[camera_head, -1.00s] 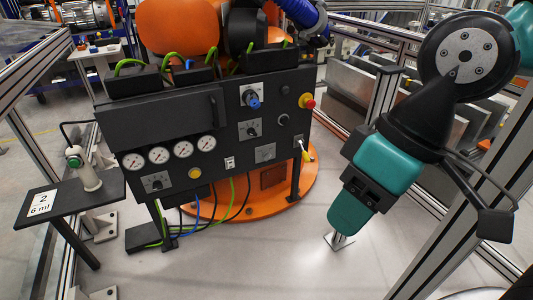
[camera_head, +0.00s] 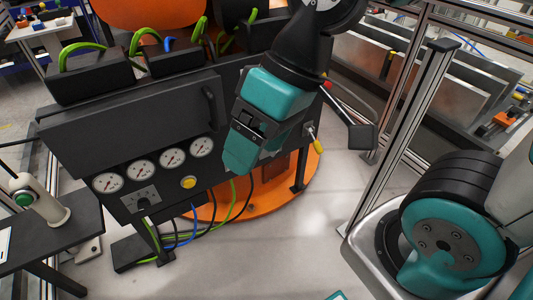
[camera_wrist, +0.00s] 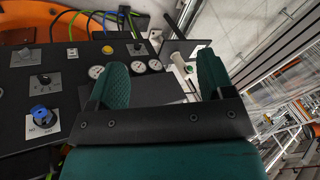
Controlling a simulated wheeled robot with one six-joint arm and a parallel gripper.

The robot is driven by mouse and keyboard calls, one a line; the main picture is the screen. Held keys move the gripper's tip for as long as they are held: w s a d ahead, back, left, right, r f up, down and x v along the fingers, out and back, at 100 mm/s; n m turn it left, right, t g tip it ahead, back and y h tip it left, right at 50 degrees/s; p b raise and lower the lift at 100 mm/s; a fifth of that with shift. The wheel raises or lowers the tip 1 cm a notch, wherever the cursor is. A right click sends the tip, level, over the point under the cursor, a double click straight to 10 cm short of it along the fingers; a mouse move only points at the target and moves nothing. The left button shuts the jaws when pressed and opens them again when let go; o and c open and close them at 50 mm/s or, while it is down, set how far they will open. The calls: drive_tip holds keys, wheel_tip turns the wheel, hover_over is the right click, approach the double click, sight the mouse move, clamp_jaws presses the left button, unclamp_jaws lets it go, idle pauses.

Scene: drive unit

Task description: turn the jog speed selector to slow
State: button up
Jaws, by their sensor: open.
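The black control panel (camera_head: 130,150) carries several selectors, and I cannot read which is the jog speed one. In the wrist view the panel appears inverted. A blue knob (camera_wrist: 40,114) on a silver plate and a black knob (camera_wrist: 43,80) on another plate are at the left. A further plate (camera_wrist: 24,56) is above them. A lower-left black selector (camera_head: 141,198) is clear in the head view; it also shows in the wrist view (camera_wrist: 155,34). My gripper (camera_head: 252,160) is open and empty in front of the panel, hiding its right-hand knobs in the head view. Its two teal fingers (camera_wrist: 163,62) are apart.
Several gauges (camera_head: 172,157) and a yellow button (camera_head: 189,182) are on the panel. A door handle (camera_head: 209,106) sticks out above. A yellow-handled item (camera_head: 318,145) is at the right edge. A side shelf (camera_head: 60,235) stands left; open floor lies in front.

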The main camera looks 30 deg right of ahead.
drive_tip(key=w+d+f+m+t+y+b, duration=0.1)
drive_tip(key=w+f+m+t+y+b, duration=0.1)
drive_tip(key=w+f+m+b, duration=0.55)
drive_tip(key=w+d+f+m+t+y+b, duration=0.1)
drive_tip(key=w+d+f+t+b, duration=0.3)
drive_tip(key=f+b, duration=0.75)
drive_tip(key=w+a+f+m+t+y+b, duration=0.15)
drive_tip(key=w+f+m+b, duration=0.25)
drive_tip(key=w+f+b, duration=0.45)
drive_tip(key=w+d+f+m+t+h+b, duration=0.45)
drive_tip(key=d+f+m+b, duration=0.55)
drive_tip(key=d+f+b, duration=0.3)
drive_tip(key=w+d+f+m+t+h+b, duration=0.3)
drive_tip(key=d+f+m+t+h+b, duration=0.25)
drive_tip(key=d+f+m+b, duration=0.7)
drive_tip(key=w+n+p, duration=0.1)
drive_tip(key=w, duration=0.4)
drive_tip(key=w+f, duration=0.1)
drive_tip(key=w, duration=0.5)
drive_tip(key=w+d+f+n+y+p, duration=0.1)
drive_tip(key=w, duration=0.5)
drive_tip(key=shift+d+n+p, duration=0.1)
drive_tip(key=shift+n+p, duration=0.2)
drive_tip(key=shift+p, duration=0.05)
drive_tip(key=shift+s, duration=0.1)
drive_tip(key=c, duration=0.9)
